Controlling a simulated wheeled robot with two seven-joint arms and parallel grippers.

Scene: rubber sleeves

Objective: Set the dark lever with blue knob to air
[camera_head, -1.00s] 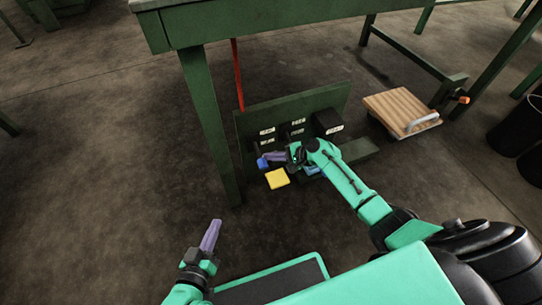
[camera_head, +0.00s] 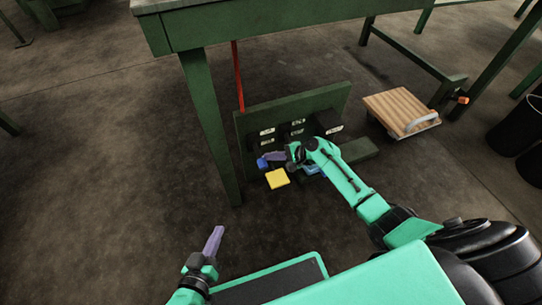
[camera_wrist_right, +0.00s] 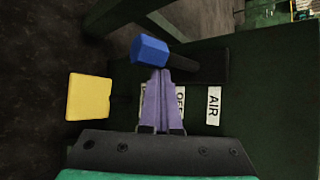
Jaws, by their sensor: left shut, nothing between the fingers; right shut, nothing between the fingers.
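The blue knob (camera_wrist_right: 150,50) is on the end of a dark lever (camera_wrist_right: 200,66) in the right wrist view. In the head view the knob (camera_head: 262,163) is low in front of the green panel. My right gripper (camera_wrist_right: 156,72) is shut, its purple fingertips right at the knob's edge; I cannot tell if they touch. The AIR label (camera_wrist_right: 213,105) is right of the fingers, the OFF label (camera_wrist_right: 180,101) is partly covered by them, and a third label is mostly hidden. My left gripper (camera_head: 218,230) is shut and empty, low above the floor.
The green panel (camera_head: 340,95) stands under a green table (camera_head: 190,85). A red rod (camera_head: 237,75) rises beside the table leg.

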